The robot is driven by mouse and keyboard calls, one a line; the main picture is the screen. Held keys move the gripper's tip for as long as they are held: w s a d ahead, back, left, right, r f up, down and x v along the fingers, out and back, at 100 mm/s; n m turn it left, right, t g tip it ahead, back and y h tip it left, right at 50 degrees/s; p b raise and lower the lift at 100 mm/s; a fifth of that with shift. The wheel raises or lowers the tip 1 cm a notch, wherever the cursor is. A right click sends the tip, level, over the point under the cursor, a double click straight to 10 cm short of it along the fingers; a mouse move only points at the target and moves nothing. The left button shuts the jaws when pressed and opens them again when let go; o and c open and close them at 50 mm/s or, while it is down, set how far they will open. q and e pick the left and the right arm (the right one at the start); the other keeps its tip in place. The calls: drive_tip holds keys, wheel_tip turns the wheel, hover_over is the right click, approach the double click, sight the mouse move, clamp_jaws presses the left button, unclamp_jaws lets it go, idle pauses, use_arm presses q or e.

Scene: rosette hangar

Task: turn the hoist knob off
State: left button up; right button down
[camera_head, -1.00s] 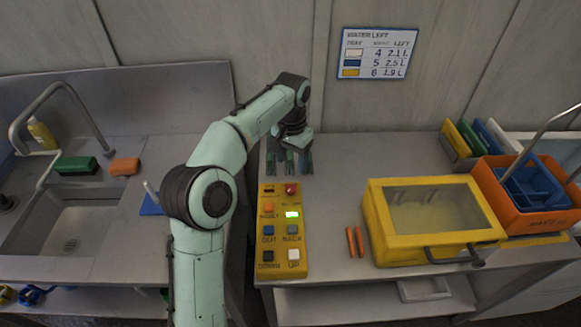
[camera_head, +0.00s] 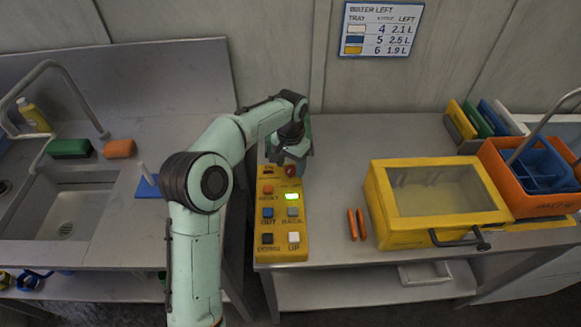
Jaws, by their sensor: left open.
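A yellow hoist control box (camera_head: 262,219) lies on the grey bench, with several labelled buttons and a lit green display (camera_head: 292,196). A red knob (camera_head: 291,171) sits at its top right corner, partly hidden by my gripper. My left gripper (camera_head: 289,164) is open and points down at the far end of the box, right at the red knob. I cannot tell whether its fingers touch the knob, and the knob's setting is not readable. My right gripper is not in view.
A yellow case with a clear lid (camera_head: 379,214) and two orange sticks (camera_head: 356,224) lie right of the box. An orange crate (camera_head: 541,204) stands farther right. A sink (camera_head: 68,213) is at left.

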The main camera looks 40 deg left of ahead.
use_arm(q)
drive_tip(key=shift+f, duration=0.35)
drive_tip(key=c, duration=1)
drive_tip(key=shift+c, duration=0.2)
drive_tip(key=n+p, duration=0.1)
drive_tip(key=n, duration=0.4)
drive_tip(key=shift+n, duration=0.3)
drive_tip(key=n+p, duration=0.1)
drive_tip(key=n, duration=0.2)
drive_tip(key=shift+n, duration=1.6)
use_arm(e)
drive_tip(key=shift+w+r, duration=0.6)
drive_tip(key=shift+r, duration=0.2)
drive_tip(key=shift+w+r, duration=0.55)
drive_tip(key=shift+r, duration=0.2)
